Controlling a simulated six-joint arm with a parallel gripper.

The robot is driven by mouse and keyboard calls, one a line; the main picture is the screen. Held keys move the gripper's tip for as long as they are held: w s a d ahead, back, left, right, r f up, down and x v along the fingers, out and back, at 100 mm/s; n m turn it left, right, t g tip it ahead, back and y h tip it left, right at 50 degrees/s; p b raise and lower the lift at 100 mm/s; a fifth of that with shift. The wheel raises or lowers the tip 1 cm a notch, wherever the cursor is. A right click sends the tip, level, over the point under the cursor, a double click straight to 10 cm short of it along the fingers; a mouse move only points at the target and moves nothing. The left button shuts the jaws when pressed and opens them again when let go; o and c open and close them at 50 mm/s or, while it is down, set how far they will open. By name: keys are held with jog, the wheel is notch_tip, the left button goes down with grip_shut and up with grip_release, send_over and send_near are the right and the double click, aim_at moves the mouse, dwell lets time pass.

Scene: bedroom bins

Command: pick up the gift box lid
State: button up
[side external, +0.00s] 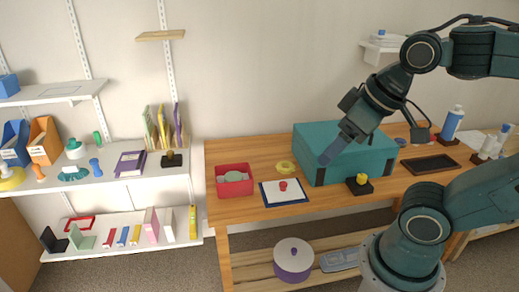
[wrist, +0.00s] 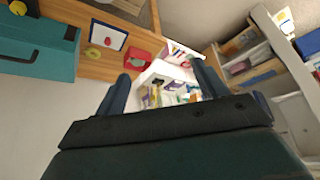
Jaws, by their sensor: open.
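A round purple box (side external: 292,268) stands on the low shelf under the table. Its pale lid (side external: 292,247) with a small purple knob looks like the gift box lid; the lid sits on top of the box. I do not see it in the wrist view. My gripper (side external: 327,157) is well above the lid and a little to its right, in front of the teal box on the table. In the wrist view my gripper (wrist: 165,80) has its two blue fingers apart with nothing between them.
The wooden table (side external: 240,205) lies between gripper height and the low shelf. The teal box (side external: 350,165), red bin (side external: 234,169) and white sheet (side external: 270,201) stand on it. A grey-blue tray (side external: 338,260) lies right of the purple box. White shelves (side external: 130,205) stand left.

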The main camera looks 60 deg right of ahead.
jog(key=c, duration=0.3)
jog(key=w+d+f+m+g, duration=0.2)
jog(key=w+d+m, duration=0.3)
jog(key=w, duration=0.4)
jog(key=w+d+f+m+g, duration=0.1)
jog(key=w+d+f+m, duration=0.1)
jog(key=w+d+m, duration=0.5)
jog(key=w+d+f+m+g, duration=0.1)
jog(key=w+d+f+m, duration=0.1)
jog(key=d+f, duration=0.3)
jog(key=w+d+f+m+y, duration=0.1)
jog(key=w+d+f+m, duration=0.1)
jog(key=d+f, duration=0.3)
jog(key=w+d+f+m+g, duration=0.1)
jog(key=w+d+f, duration=0.3)
jog(key=f, duration=0.5)
jog(key=shift+d+m+g+y, duration=0.3)
jog(key=shift+d+m+y, duration=0.15)
jog(key=shift+d, duration=0.55)
jog(key=shift+f, duration=0.15)
